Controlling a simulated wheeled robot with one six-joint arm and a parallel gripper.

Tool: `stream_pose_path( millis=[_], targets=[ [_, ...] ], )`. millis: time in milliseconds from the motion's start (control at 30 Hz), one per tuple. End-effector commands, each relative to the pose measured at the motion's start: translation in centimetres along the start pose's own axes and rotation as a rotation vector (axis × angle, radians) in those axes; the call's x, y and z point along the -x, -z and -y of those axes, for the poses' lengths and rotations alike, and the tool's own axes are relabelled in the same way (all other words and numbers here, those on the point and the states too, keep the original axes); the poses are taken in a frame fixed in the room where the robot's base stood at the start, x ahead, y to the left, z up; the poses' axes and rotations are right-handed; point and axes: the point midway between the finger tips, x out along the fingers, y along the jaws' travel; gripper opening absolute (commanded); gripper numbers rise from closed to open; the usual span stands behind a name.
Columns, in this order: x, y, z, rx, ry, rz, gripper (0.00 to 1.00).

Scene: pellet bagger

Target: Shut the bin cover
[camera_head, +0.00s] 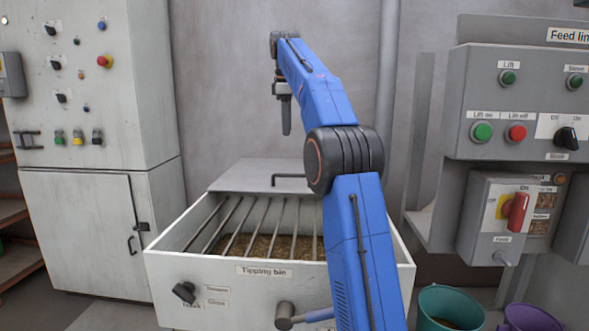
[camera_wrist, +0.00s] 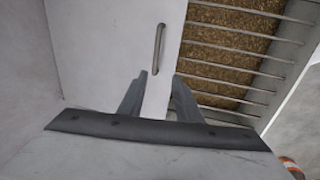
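The tipping bin (camera_head: 205,272) stands open at its front, showing bars over brown pellets. Its flat grey cover (camera_head: 240,177) lies at the back of the bin, and a dark bar handle (camera_head: 288,177) is on it. In the wrist view the pale cover (camera_wrist: 205,80) borders the barred opening, and the handle (camera_wrist: 158,48) shows ahead of my fingers. My gripper (camera_head: 286,128) hangs above the back of the bin, higher than the handle and apart from it. In the wrist view my gripper (camera_wrist: 158,92) has its two fingers apart with nothing between them.
Metal bars (camera_head: 240,222) cross the bin opening. A control cabinet (camera_head: 95,90) stands at the left. A feed line panel (camera_head: 520,110) is at the right, with a teal bucket (camera_head: 448,305) and a purple bucket (camera_head: 528,317) below. The air around my gripper looks clear.

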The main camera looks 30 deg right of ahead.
Motion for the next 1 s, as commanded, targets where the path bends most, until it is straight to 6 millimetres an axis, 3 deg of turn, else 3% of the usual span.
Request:
stream_pose_path(
  millis=[367,1000],
  targets=[
    [-1.8,-0.2,-0.8,0.021,0.005,0.004,0.31],
    [-12.5,-0.2,-0.7,0.02,0.006,0.004,0.31]
  ],
)
